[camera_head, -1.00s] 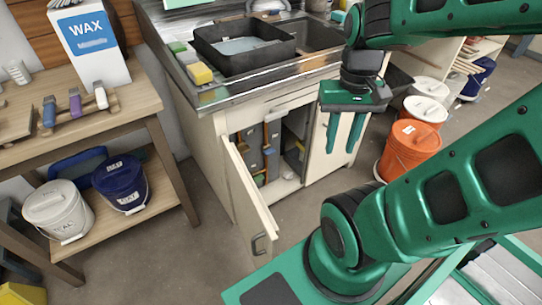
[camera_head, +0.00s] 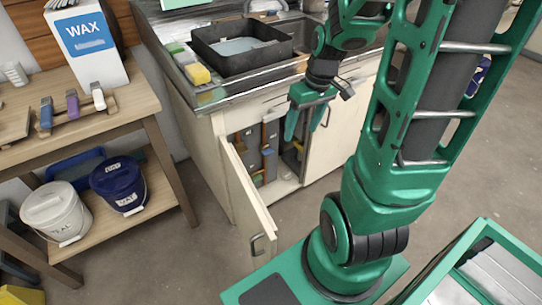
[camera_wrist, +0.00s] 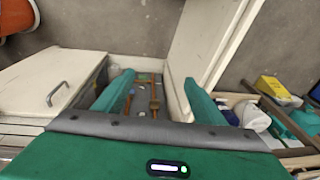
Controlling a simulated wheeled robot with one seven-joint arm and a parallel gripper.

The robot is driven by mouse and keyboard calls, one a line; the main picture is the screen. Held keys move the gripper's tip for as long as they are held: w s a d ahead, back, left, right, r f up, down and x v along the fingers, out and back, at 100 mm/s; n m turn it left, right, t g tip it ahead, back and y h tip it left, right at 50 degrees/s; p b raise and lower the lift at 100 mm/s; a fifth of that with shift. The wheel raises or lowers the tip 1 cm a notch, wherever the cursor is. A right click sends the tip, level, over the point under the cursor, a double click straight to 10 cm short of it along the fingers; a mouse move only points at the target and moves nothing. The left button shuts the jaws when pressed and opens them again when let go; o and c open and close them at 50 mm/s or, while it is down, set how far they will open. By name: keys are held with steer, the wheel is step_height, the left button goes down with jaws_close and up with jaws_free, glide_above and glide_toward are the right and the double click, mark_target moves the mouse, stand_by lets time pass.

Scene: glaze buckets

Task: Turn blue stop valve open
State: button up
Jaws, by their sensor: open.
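The sink cabinet (camera_head: 229,133) has its left door (camera_head: 249,200) swung open. Copper-coloured pipes (camera_wrist: 154,98) show inside it in the wrist view, and small upright pipe parts show in the opening in the head view. I cannot make out a blue stop valve for certain; the parts are small and dark. My gripper (camera_head: 301,134) points down, its fingers apart and empty, in front of the cabinet at the right side of the opening. In the wrist view, the pipes appear between its fingers (camera_wrist: 158,78), farther off.
The open door sticks out on the left of the opening. The closed right door (camera_head: 332,125) is beside my gripper. A sink with a black tub (camera_head: 240,47) is above. A wooden bench (camera_head: 85,125) with buckets stands left. Floor in front is bare.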

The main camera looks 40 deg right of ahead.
steer(key=w+f+n+t+y, duration=0.3)
steer(key=w+f+n, duration=0.1)
steer(key=w+f, duration=0.85)
steer(key=m+t+h, duration=0.4)
steer(key=t, duration=0.5)
glide_toward(269, 152)
steer(key=x, duration=0.7)
steer(key=shift+w, duration=0.15)
steer(key=shift+c, duration=0.3)
steer(key=c, duration=1)
